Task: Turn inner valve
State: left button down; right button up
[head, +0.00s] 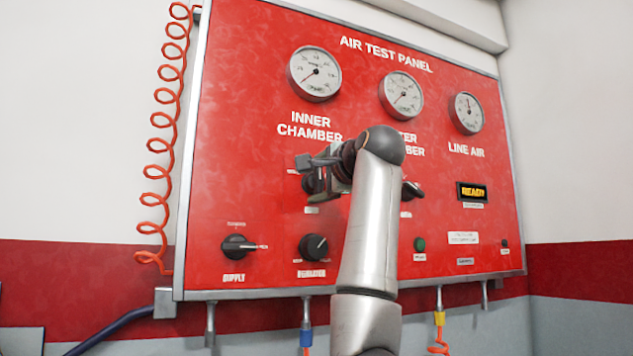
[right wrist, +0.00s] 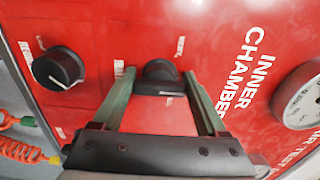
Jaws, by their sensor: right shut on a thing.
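The red air test panel (head: 260,120) fills most of the head view. The inner valve is a black knob (head: 308,184) below the words INNER CHAMBER, partly hidden by my right gripper (head: 318,168). In the right wrist view, the inner valve knob (right wrist: 160,78) sits between the two green-grey fingers of my right gripper (right wrist: 160,90), which is shut on it. My right arm crosses the middle of the panel and partly covers the outer chamber label. My left gripper is not in view.
Round gauges sit along the panel's top, including the inner chamber gauge (head: 314,74). The supply knob (head: 238,247) and regulator knob (head: 313,247) are below. The outer chamber knob (head: 412,190) is just right of my arm. A coiled orange hose (head: 163,150) hangs at the left.

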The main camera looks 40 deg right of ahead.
jog(key=m, duration=0.6)
jog(key=shift+m, duration=0.3)
jog(key=m, duration=0.5)
jog(key=shift+r+m, duration=0.1)
jog(key=shift+m, duration=0.2)
jog(key=o, duration=1.3)
jog(key=shift+d, duration=0.1)
jog(key=shift+s, duration=0.1)
jog(key=shift+s+b, duration=0.3)
jog(key=b+v, duration=0.3)
jog(key=v, duration=0.9)
jog(key=shift+b, duration=0.4)
